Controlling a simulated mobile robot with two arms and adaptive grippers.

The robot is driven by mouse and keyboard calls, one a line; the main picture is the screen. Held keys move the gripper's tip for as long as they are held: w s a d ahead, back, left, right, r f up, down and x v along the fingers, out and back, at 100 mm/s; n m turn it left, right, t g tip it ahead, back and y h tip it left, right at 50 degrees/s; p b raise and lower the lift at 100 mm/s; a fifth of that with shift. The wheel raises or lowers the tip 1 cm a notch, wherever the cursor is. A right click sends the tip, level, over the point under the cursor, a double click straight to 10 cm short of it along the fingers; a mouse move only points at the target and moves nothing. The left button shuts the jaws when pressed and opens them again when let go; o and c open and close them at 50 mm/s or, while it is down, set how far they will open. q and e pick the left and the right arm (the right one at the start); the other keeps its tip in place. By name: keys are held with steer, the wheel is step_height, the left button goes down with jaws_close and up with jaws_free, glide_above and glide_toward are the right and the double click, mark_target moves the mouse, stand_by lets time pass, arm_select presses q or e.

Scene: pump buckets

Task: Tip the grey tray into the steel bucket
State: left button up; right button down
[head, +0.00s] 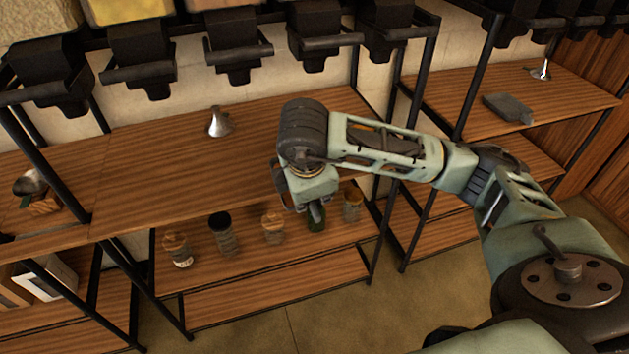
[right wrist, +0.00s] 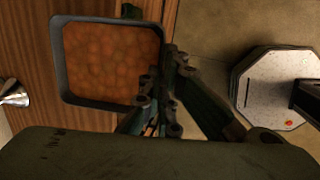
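The grey tray (right wrist: 62,88) shows in the right wrist view as a square dark-rimmed tray filled with rounded orange-brown pieces. My right gripper (right wrist: 165,80) has its fingers close together at the tray's right wall and looks shut on it. In the head view my right gripper (head: 314,212) points down in front of the shelf unit, and I cannot make out the tray there. I cannot make out the steel bucket in either view. My left gripper is not in view.
A metal funnel (head: 218,122) stands on the middle shelf, and several jars (head: 178,250) stand on the shelf below. Black dispensers (head: 234,47) hang above. A flat grey item (head: 507,108) and another funnel (head: 541,70) are on the right shelf. The middle shelf is mostly clear.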

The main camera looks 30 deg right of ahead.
steer(key=shift+s+a, duration=0.15)
steer(key=shift+s, duration=0.1)
steer(key=shift+r+g+p, duration=0.25)
steer(key=shift+g+p, duration=0.25)
steer(key=shift+p, duration=0.25)
steer(key=shift+f+g+p, duration=0.15)
steer(key=shift+g+p, duration=0.2)
steer(key=shift+g, duration=0.15)
steer(key=shift+f, duration=0.1)
